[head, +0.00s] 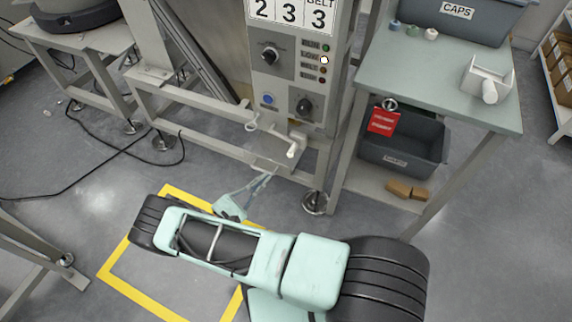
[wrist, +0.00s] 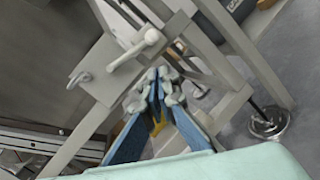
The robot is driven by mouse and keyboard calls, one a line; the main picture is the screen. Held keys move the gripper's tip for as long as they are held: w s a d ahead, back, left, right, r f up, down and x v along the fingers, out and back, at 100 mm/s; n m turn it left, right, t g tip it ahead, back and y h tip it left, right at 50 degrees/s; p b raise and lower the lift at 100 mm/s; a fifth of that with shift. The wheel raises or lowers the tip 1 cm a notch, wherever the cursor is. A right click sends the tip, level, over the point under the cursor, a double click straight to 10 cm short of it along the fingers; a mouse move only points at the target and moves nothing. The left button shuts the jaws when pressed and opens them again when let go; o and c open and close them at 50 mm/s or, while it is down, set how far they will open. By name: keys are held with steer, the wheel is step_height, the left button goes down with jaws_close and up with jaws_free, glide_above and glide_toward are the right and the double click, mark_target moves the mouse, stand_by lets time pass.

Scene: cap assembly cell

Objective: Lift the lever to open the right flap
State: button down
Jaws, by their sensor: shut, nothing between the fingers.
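A pale lever (head: 293,148) with a rounded grip sits on a small grey plate (head: 264,160) low on the front of the machine. The lever (wrist: 135,50) and plate (wrist: 102,58) also show in the wrist view. I cannot tell whether this plate is the right flap.
A control panel (head: 284,75) with knobs stands above the lever. A second small handle (head: 252,124) is left of it. A bench (head: 440,82) with a grey bin (head: 375,150) and red tag (head: 383,121) stands at right. A machine leg (head: 316,202) is close to my arm.

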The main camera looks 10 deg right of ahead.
steer(key=shift+s+f+n+t+y+b, duration=0.25)
steer(key=shift+f+n+t, duration=0.3)
steer(key=shift+f+t, duration=0.2)
steer(key=shift+s+f+n+t+y+b, duration=0.15)
steer(key=shift+f+n+t+y, duration=0.15)
steer(key=shift+f+n+t, duration=0.3)
steer(key=shift+s+f+n+t+y+b, duration=0.2)
steer(key=shift+f+n+t, duration=0.25)
steer(key=shift+f+t, duration=0.4)
steer(key=shift+w+d, duration=0.1)
steer(key=w+d+r+b, duration=0.1)
steer(key=w+d+r, duration=0.4)
steer(key=d, duration=0.3)
steer(key=shift+w+r, duration=0.4)
steer(key=shift+w, duration=0.05)
steer(key=shift+s+r, duration=0.1)
